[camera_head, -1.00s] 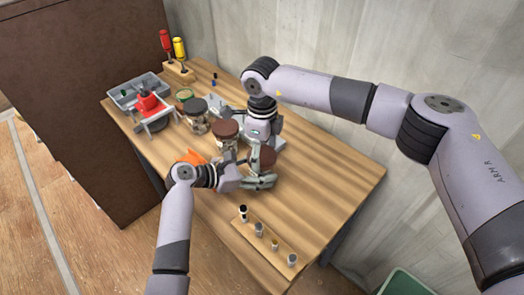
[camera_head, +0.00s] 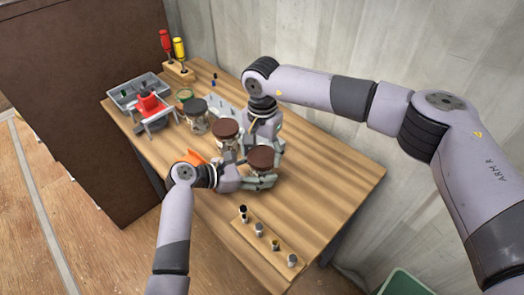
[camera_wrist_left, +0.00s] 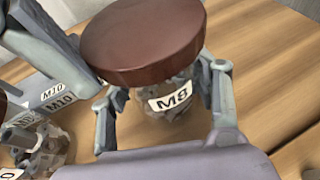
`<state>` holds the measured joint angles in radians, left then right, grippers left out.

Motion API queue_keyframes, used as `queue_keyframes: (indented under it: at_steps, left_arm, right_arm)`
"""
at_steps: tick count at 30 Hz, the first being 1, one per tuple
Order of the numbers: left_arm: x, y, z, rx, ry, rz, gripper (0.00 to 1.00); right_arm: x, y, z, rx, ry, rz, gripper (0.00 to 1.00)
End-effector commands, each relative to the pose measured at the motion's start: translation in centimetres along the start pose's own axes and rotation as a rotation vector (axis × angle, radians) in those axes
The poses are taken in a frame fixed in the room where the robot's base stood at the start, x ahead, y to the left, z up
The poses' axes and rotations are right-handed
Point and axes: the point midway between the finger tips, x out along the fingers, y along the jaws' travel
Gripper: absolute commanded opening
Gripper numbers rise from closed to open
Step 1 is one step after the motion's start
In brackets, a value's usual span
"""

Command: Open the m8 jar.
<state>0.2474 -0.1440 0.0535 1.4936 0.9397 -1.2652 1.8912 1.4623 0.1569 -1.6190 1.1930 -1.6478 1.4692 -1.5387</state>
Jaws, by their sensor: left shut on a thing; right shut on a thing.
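The M8 jar (camera_wrist_left: 172,98) is a clear jar with a white M8 label and a wide brown lid (camera_wrist_left: 145,42). In the head view its lid (camera_head: 262,158) shows near the middle of the table. My left gripper (camera_head: 262,182) is shut around the jar's body below the lid, and its fingers (camera_wrist_left: 165,100) flank the jar in the left wrist view. My right gripper (camera_head: 264,148) comes from behind and is shut on the lid; a finger of it lies along the lid's left side in the wrist view. The lid sits over the jar. The lower jar is mostly hidden by my left gripper.
Another brown-lidded jar (camera_head: 225,130) stands close on the left, with a dark-lidded jar (camera_head: 194,106) beyond it. A wooden strip (camera_head: 267,240) with small parts lies in front. The table's right side is clear.

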Motion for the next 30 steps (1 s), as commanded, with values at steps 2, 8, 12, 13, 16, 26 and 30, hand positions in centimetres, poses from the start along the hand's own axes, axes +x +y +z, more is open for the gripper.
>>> queue_keyframes:
  at_steps: [2,8,12,13,16,26,30]
  left_arm:
    - [0.0,0.0,-0.1,0.000,0.001,0.000,0.00]
    - [0.0,0.0,-0.1,0.000,0.002,0.000,0.00]
    - [0.0,0.0,-0.1,0.000,0.002,0.000,0.00]
    - [0.0,0.0,-0.1,0.000,0.002,0.000,0.00]
    - [0.0,0.0,-0.1,0.000,0.002,0.000,0.00]
    - [0.0,0.0,-0.1,0.000,0.002,0.001,0.00]
    - [0.0,0.0,-0.1,0.000,0.002,0.001,0.00]
  right_arm:
    - [0.0,0.0,0.0,-0.001,0.000,0.000,0.32]
    - [0.0,0.0,0.0,0.000,0.000,0.000,0.32]
    - [0.0,0.0,0.0,0.000,0.000,0.000,0.32]
    - [0.0,0.0,0.0,0.000,0.000,0.000,0.32]
    - [-0.2,0.0,0.0,0.001,0.000,-0.001,0.32]
    - [-1.4,0.0,0.0,0.001,0.001,-0.001,0.32]
    - [-1.8,0.0,0.0,0.001,0.001,-0.001,0.32]
